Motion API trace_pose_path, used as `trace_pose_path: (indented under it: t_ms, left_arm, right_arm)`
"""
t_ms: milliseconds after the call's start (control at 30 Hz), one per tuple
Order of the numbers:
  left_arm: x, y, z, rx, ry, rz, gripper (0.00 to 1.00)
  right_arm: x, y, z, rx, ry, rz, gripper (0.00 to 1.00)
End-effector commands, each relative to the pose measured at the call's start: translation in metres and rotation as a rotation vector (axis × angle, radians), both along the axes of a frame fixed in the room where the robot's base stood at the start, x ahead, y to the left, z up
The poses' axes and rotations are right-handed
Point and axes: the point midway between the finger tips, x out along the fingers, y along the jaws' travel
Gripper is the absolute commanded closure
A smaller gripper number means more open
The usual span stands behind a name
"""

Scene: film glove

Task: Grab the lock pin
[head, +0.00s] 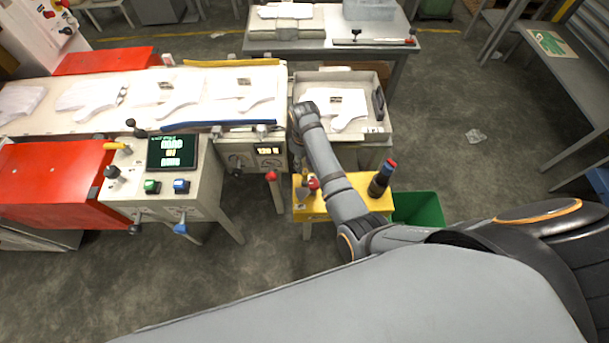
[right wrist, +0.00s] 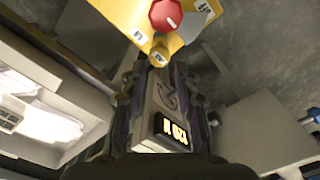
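A small yellow round knob (right wrist: 159,56), which looks like the lock pin, sits at the near corner of a yellow box in the right wrist view. My right gripper (right wrist: 158,72) has its two dark fingers apart, one on each side below the knob. I cannot tell whether they touch it. In the head view my right arm reaches over the machine's right end, and its wrist (head: 306,116) hides the fingers and the knob. My left gripper is not in view.
A tray (head: 374,130) with a white glove lies right of my wrist. A green bin (head: 420,208) stands at right.

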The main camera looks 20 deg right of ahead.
Motion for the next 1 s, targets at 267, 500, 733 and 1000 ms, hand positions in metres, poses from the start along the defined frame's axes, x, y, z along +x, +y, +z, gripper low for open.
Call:
trace_pose_path:
  t_ms: [267,500,733,1000]
  left_arm:
    - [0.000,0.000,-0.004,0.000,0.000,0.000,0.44]
    - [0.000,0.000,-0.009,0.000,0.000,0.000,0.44]
    - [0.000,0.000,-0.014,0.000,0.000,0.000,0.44]
    - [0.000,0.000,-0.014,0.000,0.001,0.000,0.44]
  right_arm:
    - [0.000,-0.001,-0.038,-0.001,0.000,-0.001,0.69]
    - [-0.001,-0.001,-0.061,-0.001,0.004,-0.001,0.69]
    - [-0.001,-0.001,-0.090,0.000,0.000,-0.002,0.69]
    - [-0.001,-0.001,-0.091,0.000,0.000,-0.002,0.76]
